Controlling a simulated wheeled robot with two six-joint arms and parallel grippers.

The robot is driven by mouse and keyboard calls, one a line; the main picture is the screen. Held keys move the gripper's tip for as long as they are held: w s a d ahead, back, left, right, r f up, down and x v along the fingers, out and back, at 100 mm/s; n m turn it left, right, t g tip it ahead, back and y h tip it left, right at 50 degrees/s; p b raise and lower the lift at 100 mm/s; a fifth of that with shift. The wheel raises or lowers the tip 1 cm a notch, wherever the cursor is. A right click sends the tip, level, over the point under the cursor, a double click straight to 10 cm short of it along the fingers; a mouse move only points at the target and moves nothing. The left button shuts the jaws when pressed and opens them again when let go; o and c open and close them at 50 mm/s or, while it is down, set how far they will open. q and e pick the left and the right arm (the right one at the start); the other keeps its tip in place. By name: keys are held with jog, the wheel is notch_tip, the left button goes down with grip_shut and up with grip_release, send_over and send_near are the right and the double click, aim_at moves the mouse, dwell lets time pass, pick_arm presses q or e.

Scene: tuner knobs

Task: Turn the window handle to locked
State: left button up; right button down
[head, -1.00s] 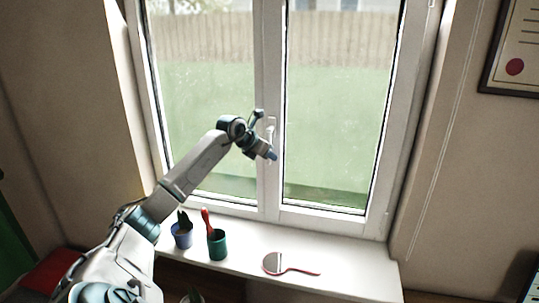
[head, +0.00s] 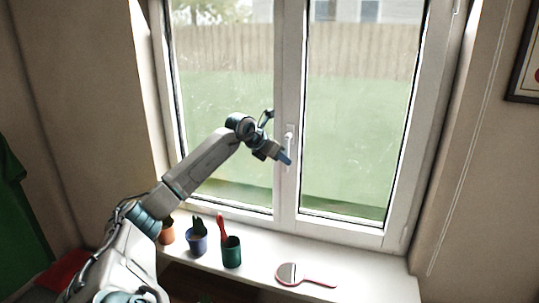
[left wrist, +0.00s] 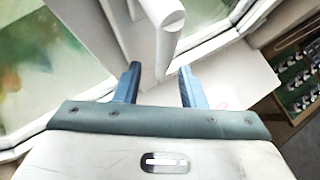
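The white window handle (head: 290,132) is on the middle frame of the window in the head view, its upper part showing just above my left gripper. Its lower part is largely hidden by the gripper, so its full angle is hard to tell there. My left gripper (head: 284,157) is in front of the handle. In the left wrist view the handle (left wrist: 170,20) is a white bar with a rounded end, just beyond and between the two blue fingers of my left gripper (left wrist: 160,70). The fingers are apart, and I see no clear contact. My right gripper is in neither view.
On the white sill (head: 255,272) below stand an orange pot (head: 167,232), a blue pot (head: 197,243) and a green cup (head: 231,254) with a red-handled item. A hand mirror (head: 290,274) lies to their right. The window panes beside the handle are clear of objects.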

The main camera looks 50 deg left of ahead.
pick_arm(q)
jog(key=b+v, duration=0.4)
jog(key=v, duration=0.3)
jog(key=shift+d, duration=0.1)
dwell(0.5)
